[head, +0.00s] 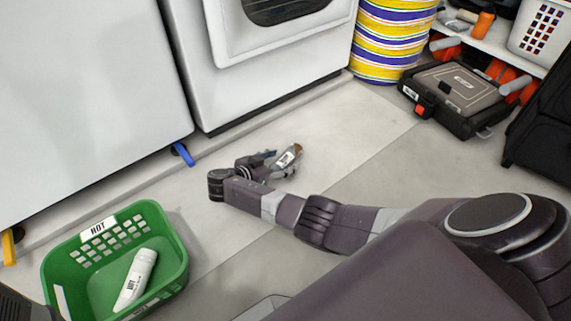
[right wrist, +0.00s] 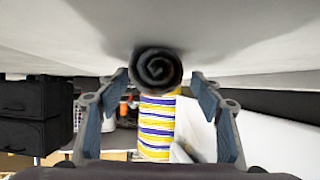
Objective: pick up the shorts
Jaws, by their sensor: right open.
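A grey rolled-up bundle with a white label and a brownish end (head: 289,156), which seems to be the shorts, lies on the floor in front of the white machines. In the right wrist view a dark spiral-ended roll (right wrist: 156,69) shows end-on, centred between the fingers. My right gripper (head: 278,163) is low over the floor at the near end of the roll. It also shows in the right wrist view (right wrist: 160,88), with its fingers spread, one on each side of the roll and apart from it. My left gripper is not in view.
A green basket (head: 170,240) labelled HOT stands at the lower left with a white roll (head: 135,279) inside. White machines (head: 100,90) stand behind. A striped barrel (head: 390,40) and black toolbox (head: 455,95) are at the back right. Floor around the roll is clear.

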